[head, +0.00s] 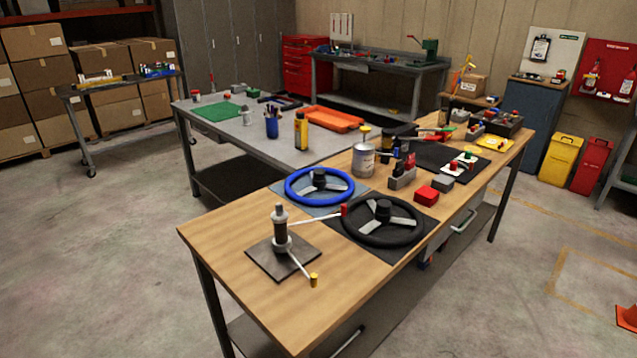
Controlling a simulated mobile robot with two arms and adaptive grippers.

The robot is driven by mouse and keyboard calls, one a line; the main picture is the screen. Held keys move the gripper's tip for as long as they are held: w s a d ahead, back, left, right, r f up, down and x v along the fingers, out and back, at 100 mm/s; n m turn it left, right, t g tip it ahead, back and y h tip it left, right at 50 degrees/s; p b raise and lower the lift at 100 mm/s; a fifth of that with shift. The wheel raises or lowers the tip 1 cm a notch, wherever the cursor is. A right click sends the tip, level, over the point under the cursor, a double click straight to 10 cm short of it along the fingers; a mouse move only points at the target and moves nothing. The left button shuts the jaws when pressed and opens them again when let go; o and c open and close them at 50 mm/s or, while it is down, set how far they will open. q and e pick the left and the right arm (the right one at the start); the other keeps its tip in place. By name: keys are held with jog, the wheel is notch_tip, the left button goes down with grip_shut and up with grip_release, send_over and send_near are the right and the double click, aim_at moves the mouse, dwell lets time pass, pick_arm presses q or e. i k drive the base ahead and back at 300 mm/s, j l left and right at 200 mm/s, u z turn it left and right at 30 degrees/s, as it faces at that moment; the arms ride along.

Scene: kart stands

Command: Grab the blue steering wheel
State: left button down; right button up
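The blue steering wheel (291,189) lies flat on a blue-grey mat (331,210) on the wooden workbench (214,232). It has silver spokes and a dark hub, and its rim looks unobstructed. A black steering wheel (349,230) lies on a dark mat just in front of it and to the right. Neither of my grippers shows in the head view.
A dark post with two rods on a square base (260,257) stands left of the black wheel. A paint can (363,162), red block (427,194) and small tools sit behind and right. A grey table (330,147) stands behind. Floor (90,270) at left is clear.

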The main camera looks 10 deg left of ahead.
aim_at(317, 174)
jog(key=z, duration=0.65)
jog(key=j+z, duration=0.35)
jog(key=j, duration=0.15)
jog(key=j+z, duration=0.35)
jog(key=j, duration=0.15)
jog(key=j+z, duration=0.35)
jog(key=j, duration=0.15)
jog(key=k+j+z, duration=0.2)
jog(key=j+z, duration=0.15)
jog(key=j, duration=0.1)
